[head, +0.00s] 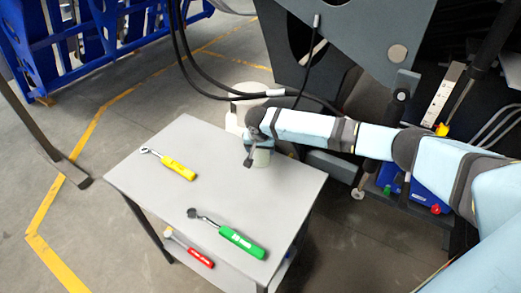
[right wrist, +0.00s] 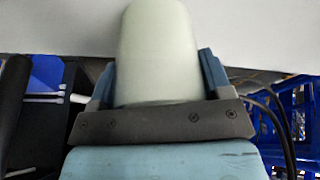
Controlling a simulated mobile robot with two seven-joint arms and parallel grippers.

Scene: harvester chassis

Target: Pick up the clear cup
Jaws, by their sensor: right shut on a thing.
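The clear cup (right wrist: 158,50) looks pale, greenish white and cloudy in the right wrist view, where it stands between the two blue fingers. My right gripper (right wrist: 157,78) is shut on its sides. In the head view the right gripper (head: 257,152) is at the back right of the grey table, and only a small pale part of the cup (head: 262,157) shows beside it. I cannot tell whether the cup touches the tabletop. My left gripper is in neither view.
On the grey table (head: 190,222) lie a yellow-handled tool (head: 178,167) and a green-handled tool (head: 240,242). A red-handled tool (head: 195,254) lies on the lower shelf. The dark harvester chassis (head: 350,30) and hanging black cables (head: 190,75) are close behind. The table's middle is clear.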

